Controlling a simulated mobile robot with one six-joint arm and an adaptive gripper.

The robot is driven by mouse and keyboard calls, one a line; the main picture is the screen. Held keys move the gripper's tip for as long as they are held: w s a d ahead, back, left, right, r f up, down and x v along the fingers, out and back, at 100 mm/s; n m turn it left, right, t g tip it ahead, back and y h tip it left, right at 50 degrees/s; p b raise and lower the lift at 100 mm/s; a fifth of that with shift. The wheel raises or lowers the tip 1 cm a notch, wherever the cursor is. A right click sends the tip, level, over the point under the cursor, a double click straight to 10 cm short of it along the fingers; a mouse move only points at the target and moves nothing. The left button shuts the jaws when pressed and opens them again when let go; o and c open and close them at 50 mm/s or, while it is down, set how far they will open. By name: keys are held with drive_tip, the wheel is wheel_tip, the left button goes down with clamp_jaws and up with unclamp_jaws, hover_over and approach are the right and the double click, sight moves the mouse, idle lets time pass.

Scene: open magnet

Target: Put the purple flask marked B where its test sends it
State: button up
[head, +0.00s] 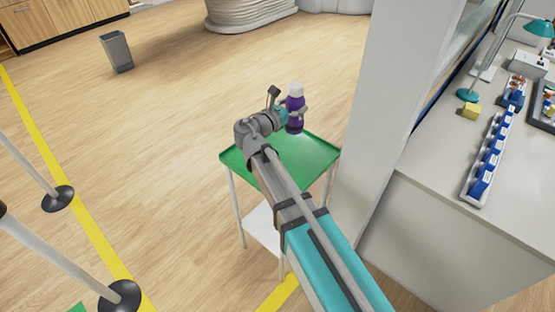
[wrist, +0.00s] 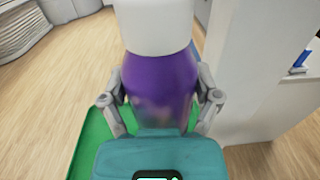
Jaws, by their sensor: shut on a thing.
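The purple flask (head: 294,104) has a white cap and is upright in my gripper (head: 292,112). My gripper is shut on it, with a finger on each side of the flask. The flask fills the middle of the wrist view (wrist: 160,85), and my gripper's fingers (wrist: 160,112) show at its sides. No letter on the flask is readable. The flask is in front of and above a small side table with a green top (head: 314,150). Whether its base touches the green top I cannot tell, but it looks held above it.
A white pillar (head: 385,100) stands right of the green table. A long counter (head: 440,180) at the right bears a rack of blue items (head: 487,165), a yellow block (head: 468,111) and a teal lamp (head: 530,28). Posts with dark bases (head: 58,198) stand at left. A grey bin (head: 117,52) stands on open floor.

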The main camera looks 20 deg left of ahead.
sight(295, 132)
drive_tip(key=shift+y, duration=0.3)
drive_tip(key=s+d+f+b, duration=0.1)
drive_tip(key=s, duration=0.1)
drive_tip(key=s+f+b, duration=0.1)
drive_tip(key=s, duration=0.2)
drive_tip(key=s+d+f+b, duration=0.1)
drive_tip(key=s, duration=0.2)
drive_tip(key=shift+d+f, duration=0.35)
drive_tip(key=shift+w, duration=0.1)
drive_tip(key=w+a+f+b, duration=0.1)
drive_tip(key=w, duration=0.1)
drive_tip(key=w+a+f+b, duration=0.1)
drive_tip(key=w+a, duration=0.1)
drive_tip(key=w+a+f+b, duration=0.2)
drive_tip(key=w, duration=0.1)
drive_tip(key=shift+w+a+f, duration=0.1)
drive_tip(key=shift+a, duration=0.05)
drive_tip(key=w+a+f+b, duration=0.2)
drive_tip(key=w+f+b, duration=0.1)
drive_tip(key=f+b, duration=0.1)
drive_tip(key=shift+w+a+f+b, duration=0.2)
drive_tip(key=shift+w+f+b, duration=0.05)
drive_tip(key=shift+f+b, duration=0.2)
drive_tip(key=shift+r, duration=0.1)
drive_tip(key=shift+w+a+f+b, duration=0.15)
drive_tip(key=shift+w+f+b, duration=0.05)
drive_tip(key=shift+f+b, duration=0.85)
drive_tip(key=shift+w+a+f+b, duration=0.1)
drive_tip(key=shift+w+f+b, duration=0.05)
drive_tip(key=shift+f+b, duration=0.85)
